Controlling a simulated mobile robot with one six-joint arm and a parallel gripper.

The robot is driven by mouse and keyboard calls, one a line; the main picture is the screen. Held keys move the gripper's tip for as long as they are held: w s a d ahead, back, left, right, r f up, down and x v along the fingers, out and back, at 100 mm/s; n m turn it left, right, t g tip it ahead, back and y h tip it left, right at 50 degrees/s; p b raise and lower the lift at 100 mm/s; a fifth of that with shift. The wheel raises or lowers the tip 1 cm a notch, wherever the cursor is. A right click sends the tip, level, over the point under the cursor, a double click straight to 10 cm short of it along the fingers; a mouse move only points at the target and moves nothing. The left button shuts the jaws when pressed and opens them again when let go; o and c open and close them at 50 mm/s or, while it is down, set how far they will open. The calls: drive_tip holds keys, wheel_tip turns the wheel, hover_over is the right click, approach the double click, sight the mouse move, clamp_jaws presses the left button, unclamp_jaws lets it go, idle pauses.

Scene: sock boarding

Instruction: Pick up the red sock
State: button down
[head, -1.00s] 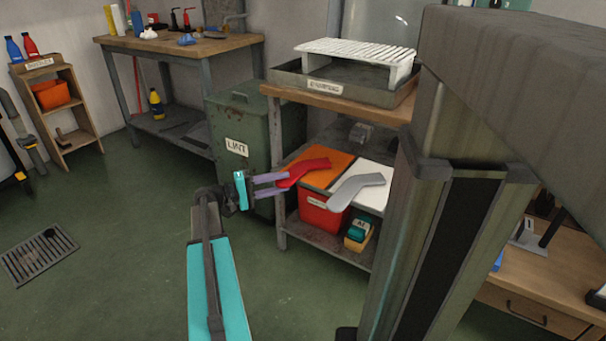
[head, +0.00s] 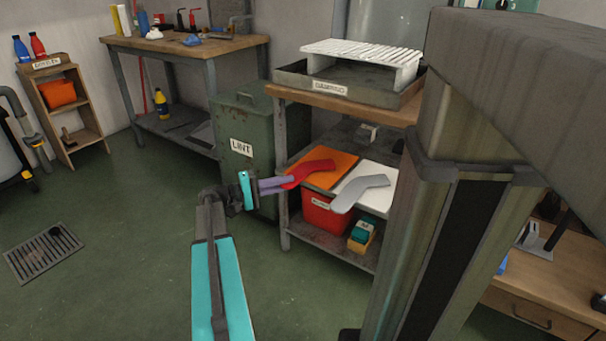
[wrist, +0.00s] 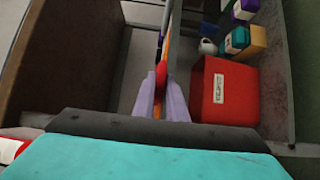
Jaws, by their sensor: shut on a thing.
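The red sock (head: 309,173) lies flat over the orange panel (head: 328,168) on the shelf unit, with its left end at my gripper. My gripper (head: 284,184) reaches in from the left and is shut on that end of the red sock. In the wrist view, the two purple fingers (wrist: 161,98) pinch the red sock (wrist: 161,74), seen edge-on. A grey sock (head: 358,190) lies to the right on the white panel (head: 378,177), apart from my gripper.
A red bin (head: 322,212) and a small yellow and teal container (head: 362,232) stand below the panels. The green LINT bin (head: 262,150) is close behind my gripper. A tray (head: 345,90) with a white rack sits above. Open floor lies left.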

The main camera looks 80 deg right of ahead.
drive_tip(key=shift+r, duration=0.15)
wheel_tip(320, 180, up, 10)
drive_tip(key=p, duration=0.4)
idle(0.9)
